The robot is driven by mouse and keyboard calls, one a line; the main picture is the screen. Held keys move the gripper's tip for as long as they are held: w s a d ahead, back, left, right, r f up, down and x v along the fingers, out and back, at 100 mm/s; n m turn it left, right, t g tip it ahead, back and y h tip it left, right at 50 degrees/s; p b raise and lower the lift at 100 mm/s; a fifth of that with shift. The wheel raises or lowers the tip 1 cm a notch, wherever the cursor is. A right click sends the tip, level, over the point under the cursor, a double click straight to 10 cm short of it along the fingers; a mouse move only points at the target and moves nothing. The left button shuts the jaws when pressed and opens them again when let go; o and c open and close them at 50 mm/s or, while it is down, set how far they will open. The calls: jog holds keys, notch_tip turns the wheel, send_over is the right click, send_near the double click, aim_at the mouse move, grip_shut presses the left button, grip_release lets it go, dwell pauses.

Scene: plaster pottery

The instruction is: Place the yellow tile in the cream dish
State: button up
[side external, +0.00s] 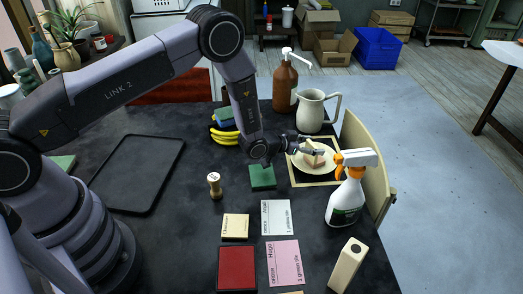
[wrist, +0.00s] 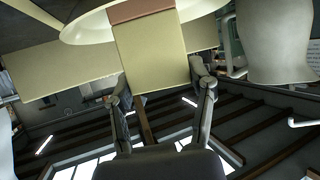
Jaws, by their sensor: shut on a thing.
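My gripper (side external: 316,150) is shut on the yellow tile (side external: 311,159), a small block with a pale yellow face and a pinkish-brown edge. In the wrist view the tile (wrist: 155,65) stands between the two fingers of my gripper (wrist: 163,88). The cream dish (side external: 299,161) is round and shallow and lies on a cream-bordered square mat (side external: 320,184). The tile is over the dish in the side view, hiding part of it. Part of the dish (wrist: 85,30) shows behind the tile in the wrist view. I cannot tell whether tile and dish touch.
A white spray bottle (side external: 347,200) stands close in front of the dish. A cream jug (side external: 312,112) and a brown pump bottle (side external: 285,82) stand behind it. A green block (side external: 262,177) lies to its left. A black tray (side external: 135,175) lies farther left, with bare table around it.

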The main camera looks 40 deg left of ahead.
jog(key=shift+f, duration=0.15)
jog(key=o, duration=1.2)
